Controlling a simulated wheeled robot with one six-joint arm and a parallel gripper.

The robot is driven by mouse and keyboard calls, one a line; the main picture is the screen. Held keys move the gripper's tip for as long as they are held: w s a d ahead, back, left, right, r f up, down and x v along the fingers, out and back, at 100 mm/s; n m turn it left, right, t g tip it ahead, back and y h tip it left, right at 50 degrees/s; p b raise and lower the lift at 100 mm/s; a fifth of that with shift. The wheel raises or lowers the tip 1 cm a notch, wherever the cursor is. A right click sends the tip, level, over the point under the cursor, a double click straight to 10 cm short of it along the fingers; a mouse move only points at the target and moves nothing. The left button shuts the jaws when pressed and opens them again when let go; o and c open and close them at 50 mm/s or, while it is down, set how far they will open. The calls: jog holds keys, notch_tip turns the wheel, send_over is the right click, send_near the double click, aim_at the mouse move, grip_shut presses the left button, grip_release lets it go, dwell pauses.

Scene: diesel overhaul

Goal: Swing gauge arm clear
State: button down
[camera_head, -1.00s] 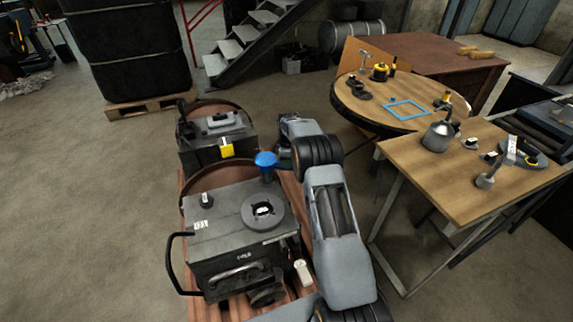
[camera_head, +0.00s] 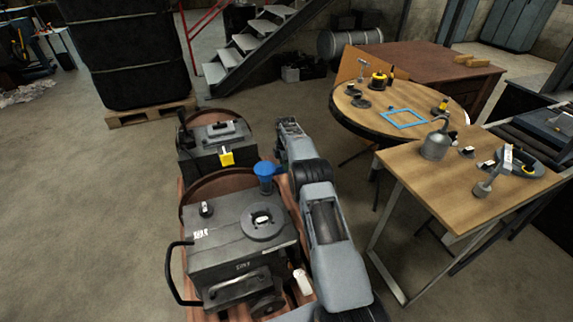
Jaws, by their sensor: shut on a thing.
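A dark grey engine block (camera_head: 238,258) stands in front of me, with a round flange on its top and a black curved handle at its left. A blue funnel-shaped part (camera_head: 266,170) stands at its rear right corner, beside my arm. My gripper (camera_head: 280,171) is at the right side of this blue part and seems shut on it; the fingertips are small and mostly hidden. I cannot tell which piece is the gauge arm. A second dark unit (camera_head: 212,147) with a yellow tag (camera_head: 226,158) sits behind.
My arm runs along the block's right side. A wooden workbench (camera_head: 415,170) with a metal can (camera_head: 436,144) stands at right. A round table (camera_head: 400,127) with a blue frame (camera_head: 405,118) is behind it. Open floor lies left.

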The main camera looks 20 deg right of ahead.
jog(key=c, duration=1)
grip_release()
notch_tip(320, 180, up, 14)
jog(key=p, duration=0.2)
jog(key=shift+p, duration=0.35)
jog(key=shift+f, duration=0.1)
